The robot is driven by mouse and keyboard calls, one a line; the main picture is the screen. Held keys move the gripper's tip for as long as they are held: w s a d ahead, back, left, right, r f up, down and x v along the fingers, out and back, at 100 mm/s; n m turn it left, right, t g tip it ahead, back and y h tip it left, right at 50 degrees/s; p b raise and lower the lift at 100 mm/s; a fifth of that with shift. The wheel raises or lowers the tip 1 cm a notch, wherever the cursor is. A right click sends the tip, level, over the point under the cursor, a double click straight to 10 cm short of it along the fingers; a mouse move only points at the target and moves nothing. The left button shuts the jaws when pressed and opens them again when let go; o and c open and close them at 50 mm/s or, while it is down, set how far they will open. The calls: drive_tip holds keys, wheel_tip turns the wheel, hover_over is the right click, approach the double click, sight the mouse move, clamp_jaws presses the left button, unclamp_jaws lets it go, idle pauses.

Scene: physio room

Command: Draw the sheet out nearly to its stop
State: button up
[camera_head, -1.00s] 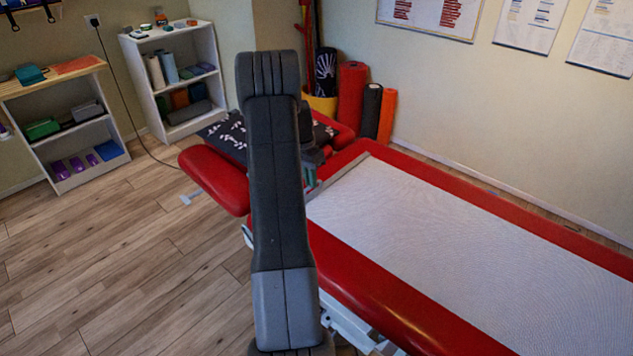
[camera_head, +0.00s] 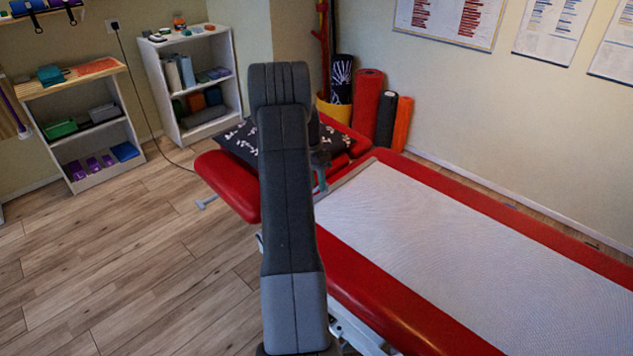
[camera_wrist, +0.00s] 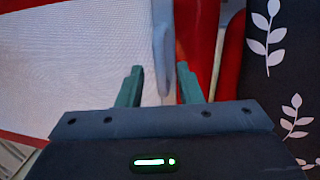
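The white sheet (camera_head: 440,240) lies flat along the red treatment couch (camera_head: 385,310). A grey bar (camera_head: 347,180) edges its end near the head section. In the wrist view the sheet (camera_wrist: 75,60) is on the left, and the grey bar (camera_wrist: 161,30) runs down from the top edge. My gripper (camera_wrist: 160,67) has its two green fingers apart, one on each side of the bar's lower end. Gaps show between the fingers and the bar. In the head view my arm hides most of my gripper.
A black cushion with white leaves (camera_head: 285,145) lies on the couch's head section, close to the right of my gripper in the wrist view. Shelves (camera_head: 205,85) stand at the back left, and rolled mats (camera_head: 368,105) by the wall. The wooden floor on the left is clear.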

wheel_tip(320, 180, up, 14)
drive_tip(key=w+a, duration=0.1)
drive_tip(key=w, duration=0.1)
drive_tip(key=shift+a+f, duration=0.25)
drive_tip(key=shift+a, duration=0.1)
drive_tip(key=f, duration=0.4)
drive_tip(key=s+d+f, duration=0.1)
drive_tip(key=f, duration=0.4)
drive_tip(key=s+f, duration=0.1)
drive_tip(key=f, duration=0.3)
drive_tip(key=shift+d+f, duration=0.3)
drive_tip(key=shift+d, duration=0.05)
drive_tip(key=shift+s+d, duration=0.1)
